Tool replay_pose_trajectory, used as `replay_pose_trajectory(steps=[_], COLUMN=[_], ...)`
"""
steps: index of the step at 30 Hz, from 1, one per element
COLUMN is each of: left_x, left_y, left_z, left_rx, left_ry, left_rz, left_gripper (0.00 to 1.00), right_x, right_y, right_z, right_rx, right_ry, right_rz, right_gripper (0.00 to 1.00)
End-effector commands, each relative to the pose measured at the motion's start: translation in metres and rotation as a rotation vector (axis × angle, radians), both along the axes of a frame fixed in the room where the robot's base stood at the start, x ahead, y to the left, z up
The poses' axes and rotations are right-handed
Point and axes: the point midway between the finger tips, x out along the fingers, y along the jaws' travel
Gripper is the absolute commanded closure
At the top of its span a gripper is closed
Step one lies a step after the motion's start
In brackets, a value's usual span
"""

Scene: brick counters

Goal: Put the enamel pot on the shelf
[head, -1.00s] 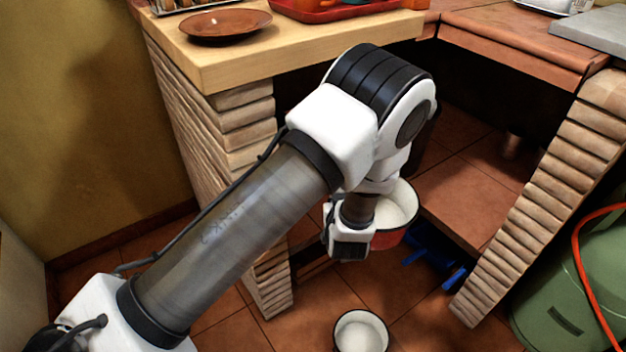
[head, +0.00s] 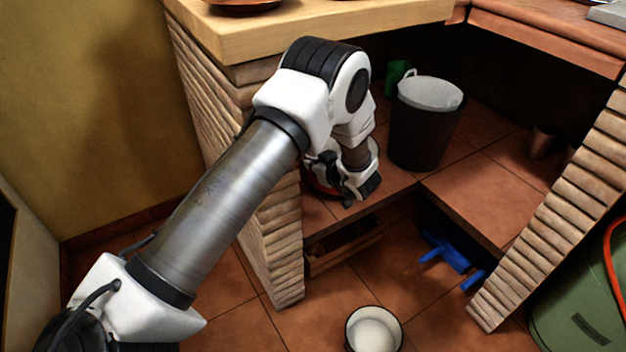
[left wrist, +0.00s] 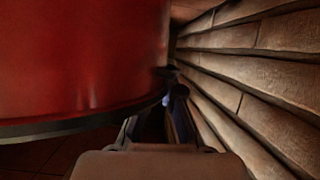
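The red enamel pot (head: 320,184), pale inside, is beside the left brick pillar, above or on the left end of the terracotta shelf (head: 484,190) under the counter. My left arm hides much of it in the head view. In the left wrist view the pot (left wrist: 80,60) fills the upper left, its dark lower edge showing. My left gripper (left wrist: 171,92) has its fingertips close together at a small dark part on the pot's right side, apparently its handle. It looks shut on it. Whether the pot's base touches the shelf is hidden. My right gripper is not in view.
A dark bin (head: 422,135) with a pale liner stands on the shelf right of the pot. The brick pillar (head: 262,200) is close on the left. Another white, dark-rimmed container (head: 374,332) is on the floor. A green cylinder (head: 585,285) stands at right.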

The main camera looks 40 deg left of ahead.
Motion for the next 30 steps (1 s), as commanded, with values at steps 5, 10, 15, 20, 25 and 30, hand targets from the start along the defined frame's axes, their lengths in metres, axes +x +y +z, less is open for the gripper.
replay_pose_trajectory(steps=[5,10,15,20,25,30], left_x=[0.005,0.005,0.004,0.004,0.004,0.004], left_y=[0.005,0.005,0.004,0.004,0.004,0.004], left_z=[-0.019,-0.036,-0.034,-0.037,-0.037,-0.036], left_rx=[0.001,0.001,0.0,-0.001,-0.001,0.0], left_ry=[-0.001,-0.002,-0.002,0.001,0.001,0.0], left_rz=[-0.001,-0.001,-0.001,-0.001,-0.001,-0.001], left_gripper=[1.0,1.0,1.0,0.82,0.69,0.69], right_x=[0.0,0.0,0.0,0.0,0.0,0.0], right_y=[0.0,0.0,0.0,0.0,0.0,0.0], right_z=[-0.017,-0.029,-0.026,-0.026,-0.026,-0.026], right_rx=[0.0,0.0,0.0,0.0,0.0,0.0], right_ry=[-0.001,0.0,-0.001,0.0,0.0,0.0], right_rz=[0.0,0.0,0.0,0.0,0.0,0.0], right_gripper=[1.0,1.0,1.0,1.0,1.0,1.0])
